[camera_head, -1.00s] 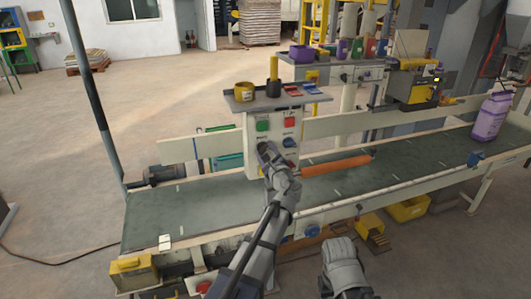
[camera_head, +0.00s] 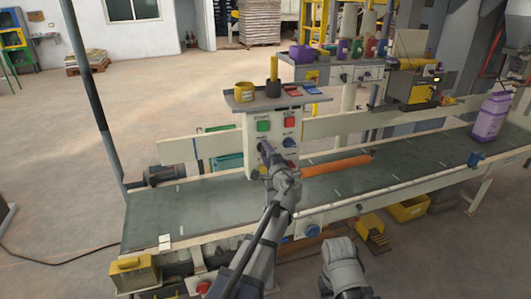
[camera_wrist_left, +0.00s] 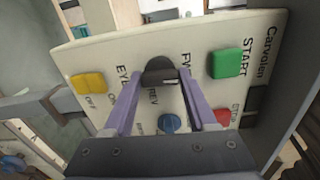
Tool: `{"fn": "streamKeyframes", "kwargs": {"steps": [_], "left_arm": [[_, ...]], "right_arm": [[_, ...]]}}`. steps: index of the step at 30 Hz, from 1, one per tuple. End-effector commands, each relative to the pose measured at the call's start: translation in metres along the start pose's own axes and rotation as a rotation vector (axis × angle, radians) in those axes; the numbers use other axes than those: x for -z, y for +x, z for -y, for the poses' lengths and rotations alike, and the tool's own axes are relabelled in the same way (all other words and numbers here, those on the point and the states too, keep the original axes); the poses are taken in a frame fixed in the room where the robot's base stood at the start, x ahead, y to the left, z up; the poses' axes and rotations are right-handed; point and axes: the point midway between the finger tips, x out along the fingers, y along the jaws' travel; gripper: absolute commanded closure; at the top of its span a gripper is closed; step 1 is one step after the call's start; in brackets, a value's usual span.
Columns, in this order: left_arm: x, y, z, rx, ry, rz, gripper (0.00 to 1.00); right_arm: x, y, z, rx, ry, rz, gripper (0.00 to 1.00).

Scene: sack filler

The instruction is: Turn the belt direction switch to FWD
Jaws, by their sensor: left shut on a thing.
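The control panel (camera_head: 260,112) is a pale box standing over the belt, with a green START button (camera_head: 264,126), a red button (camera_head: 290,123) and a blue knob (camera_head: 289,143). In the left wrist view, the dark belt direction switch (camera_wrist_left: 160,70) sits between partly covered FWD and REV lettering. My left gripper (camera_head: 265,147) is at the panel's lower left. In the left wrist view its purple fingers (camera_wrist_left: 159,82) are shut on the switch and hide part of it. The switch's exact setting is unclear. My right gripper (camera_head: 343,262) is low in front, its jaws unclear.
The green belt (camera_head: 400,157) runs below the panel, with a purple container (camera_head: 490,117) at its right. A shelf (camera_head: 275,98) with small items tops the panel. A yellow switch (camera_wrist_left: 90,84) and blue knob (camera_wrist_left: 169,123) lie near my left fingers.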

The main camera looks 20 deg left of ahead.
Motion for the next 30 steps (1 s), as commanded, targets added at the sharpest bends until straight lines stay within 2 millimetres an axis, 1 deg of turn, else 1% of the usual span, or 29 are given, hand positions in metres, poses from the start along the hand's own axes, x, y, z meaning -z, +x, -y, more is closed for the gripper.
{"fn": "streamKeyframes", "kwargs": {"steps": [9, 23, 24, 30], "left_arm": [[-0.0007, -0.0004, -0.0005, -0.001, -0.079, 0.001, 0.98], [-0.0007, -0.0004, -0.0007, -0.002, -0.090, 0.001, 0.98], [-0.0007, -0.0004, -0.0007, -0.002, -0.090, 0.001, 0.39], [-0.0005, -0.0003, -0.0004, -0.001, -0.088, 0.001, 0.17]], "right_arm": [[0.0000, 0.0002, 0.0000, 0.000, 0.000, 0.000, 0.50], [0.0000, 0.0002, 0.0000, 0.000, 0.000, 0.000, 0.50], [0.0000, 0.0002, 0.0000, 0.000, 0.000, 0.000, 0.50], [0.0000, 0.0002, 0.0000, 0.000, 0.000, 0.000, 0.50]]}}
